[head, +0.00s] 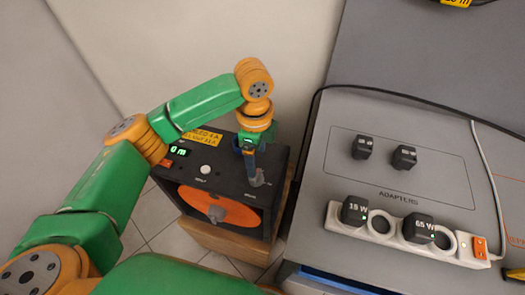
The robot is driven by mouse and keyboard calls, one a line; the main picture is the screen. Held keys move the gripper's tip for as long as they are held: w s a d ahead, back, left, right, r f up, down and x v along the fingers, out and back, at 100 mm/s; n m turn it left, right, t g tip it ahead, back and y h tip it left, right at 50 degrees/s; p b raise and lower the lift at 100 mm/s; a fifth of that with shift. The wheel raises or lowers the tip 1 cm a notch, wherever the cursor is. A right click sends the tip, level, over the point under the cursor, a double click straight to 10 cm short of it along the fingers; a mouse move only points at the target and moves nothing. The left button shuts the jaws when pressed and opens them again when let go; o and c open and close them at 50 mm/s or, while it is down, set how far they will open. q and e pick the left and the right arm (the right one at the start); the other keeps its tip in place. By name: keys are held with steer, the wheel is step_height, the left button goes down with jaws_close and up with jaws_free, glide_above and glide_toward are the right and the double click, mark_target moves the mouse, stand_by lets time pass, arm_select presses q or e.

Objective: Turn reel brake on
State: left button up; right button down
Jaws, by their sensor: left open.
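The cable reel is a black box (222,186) with an orange drum (219,208) in its front, left of the grey bench. Its top has a green display reading "0 m" (179,151), a white round button (205,169), a small orange switch (167,163) and a grey knob or lever (257,179) at the right. The small lettering near the lever is too blurred to read. My left gripper (252,168) points down over the top right of the box, open, its fingers at or just above the grey lever. Whether they touch it I cannot tell. My right gripper is out of view.
The box stands on a wooden base (222,243) on a tiled floor. At right is a grey bench (320,190) with black adapters (404,157) and a white power strip (335,217) carrying plugged adapters. A black cable (400,94) crosses the bench. Pale walls stand behind.

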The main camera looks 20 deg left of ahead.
mark_target(256, 177)
arm_select(q)
steer(key=f, duration=0.3)
steer(key=s+f, duration=0.1)
steer(key=f, duration=0.2)
steer(key=shift+s, duration=0.2)
steer(key=shift+w+f, duration=0.25)
steer(key=shift+f, duration=0.1)
jaws_close()
steer(key=shift+s+r+m+p, duration=0.1)
steer(key=shift+r+m+p, duration=0.15)
steer(key=shift+m+p, duration=1.2)
steer(key=m+p, duration=0.2)
steer(key=m, duration=0.2)
steer(key=shift+f+m, duration=0.1)
steer(key=shift+m, duration=0.15)
steer(key=m, duration=0.5)
steer(key=shift+f+p, duration=0.1)
steer(key=shift+p, duration=0.3)
steer(key=m, duration=0.5)
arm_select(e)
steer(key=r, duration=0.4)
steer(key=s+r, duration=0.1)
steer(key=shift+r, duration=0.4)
arm_select(q)
steer(key=shift+m, duration=0.4)
